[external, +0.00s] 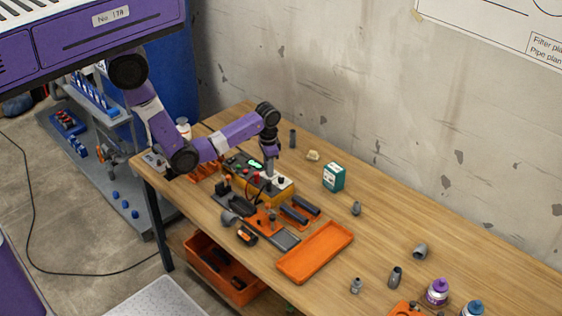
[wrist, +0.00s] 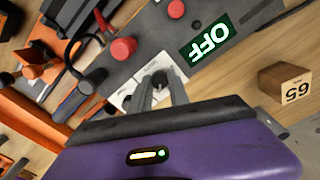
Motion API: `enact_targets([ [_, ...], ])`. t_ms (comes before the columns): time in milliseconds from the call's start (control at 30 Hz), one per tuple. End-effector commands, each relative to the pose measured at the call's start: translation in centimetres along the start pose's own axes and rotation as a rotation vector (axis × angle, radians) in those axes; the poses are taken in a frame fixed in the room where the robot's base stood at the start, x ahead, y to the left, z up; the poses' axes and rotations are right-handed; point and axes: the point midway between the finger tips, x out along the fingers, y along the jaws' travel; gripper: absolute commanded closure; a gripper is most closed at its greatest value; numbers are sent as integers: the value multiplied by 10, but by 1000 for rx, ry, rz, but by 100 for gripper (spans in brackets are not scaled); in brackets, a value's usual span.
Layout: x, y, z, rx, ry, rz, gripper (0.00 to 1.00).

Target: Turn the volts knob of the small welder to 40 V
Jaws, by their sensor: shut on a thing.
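The small welder (external: 279,196) is a yellow-orange box with a grey top panel, standing on the wooden bench. In the wrist view its panel (wrist: 150,28) carries a lit green display (wrist: 208,40) reading OFF, upside down, and red round parts (wrist: 123,47). My gripper (external: 270,177) points down onto the panel. In the wrist view my gripper (wrist: 160,86) is shut on a small dark knob (wrist: 160,79) beside white scale labels. The knob is mostly hidden between the fingers. I cannot read its setting or its label.
An orange tray (external: 316,251) lies to the right of the welder. Dark pipes and clamp parts crowd the welder's front. A green box (external: 334,177) and a grey fitting (external: 356,208) stand behind. A numbered wooden block (wrist: 285,84) lies near the panel in the wrist view.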

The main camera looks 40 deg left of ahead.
Motion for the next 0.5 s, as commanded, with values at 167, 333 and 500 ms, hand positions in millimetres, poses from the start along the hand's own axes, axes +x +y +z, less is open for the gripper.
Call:
enact_targets([
  [167,-1,0,-1,-1,3,0,100],
  [333,-1,0,-1,-1,3,0,56],
  [500,-1,0,-1,-1,2,0,56],
])
